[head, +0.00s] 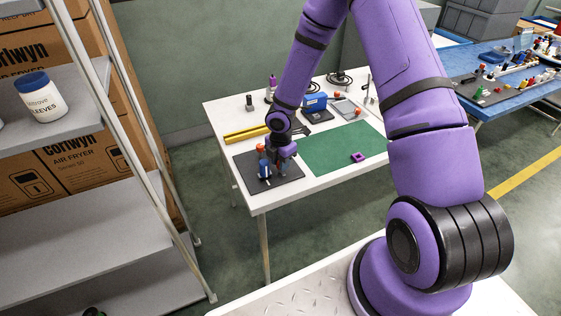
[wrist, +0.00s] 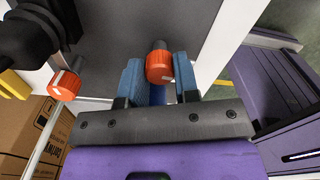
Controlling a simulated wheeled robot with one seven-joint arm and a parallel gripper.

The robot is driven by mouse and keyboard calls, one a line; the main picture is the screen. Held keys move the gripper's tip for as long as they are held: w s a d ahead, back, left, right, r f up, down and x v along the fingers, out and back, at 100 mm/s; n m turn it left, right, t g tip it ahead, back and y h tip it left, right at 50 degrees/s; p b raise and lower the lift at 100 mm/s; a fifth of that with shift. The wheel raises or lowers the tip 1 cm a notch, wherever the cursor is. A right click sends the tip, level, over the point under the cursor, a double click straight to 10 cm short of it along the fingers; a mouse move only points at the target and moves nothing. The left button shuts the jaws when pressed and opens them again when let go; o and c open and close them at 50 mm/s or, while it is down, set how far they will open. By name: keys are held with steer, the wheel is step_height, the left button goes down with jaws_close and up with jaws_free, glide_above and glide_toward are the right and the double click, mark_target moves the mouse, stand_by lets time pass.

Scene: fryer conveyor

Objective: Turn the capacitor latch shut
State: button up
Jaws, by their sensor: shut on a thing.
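I take this knob to be the capacitor latch. The fingers are shut on it, though the exact contact is partly hidden. A second orange knob (wrist: 64,86) with a white line is apart from the fingers, at the left of the wrist view. In the head view my gripper (head: 270,166) is low over the dark mat, and the small blue and orange parts there are hard to tell apart.
The dark mat (head: 293,185) lies at the near left of the white table. A green mat (head: 335,155) with a purple block (head: 358,157) lies to the right. A yellow bar (head: 245,133) and a blue box (head: 315,102) are behind. Shelving (head: 85,236) stands at the left.

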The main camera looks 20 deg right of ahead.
steer(key=m, duration=1.2)
steer(key=shift+m, duration=2.2)
steer(key=o, duration=0.9)
steer(key=shift+o, duration=0.2)
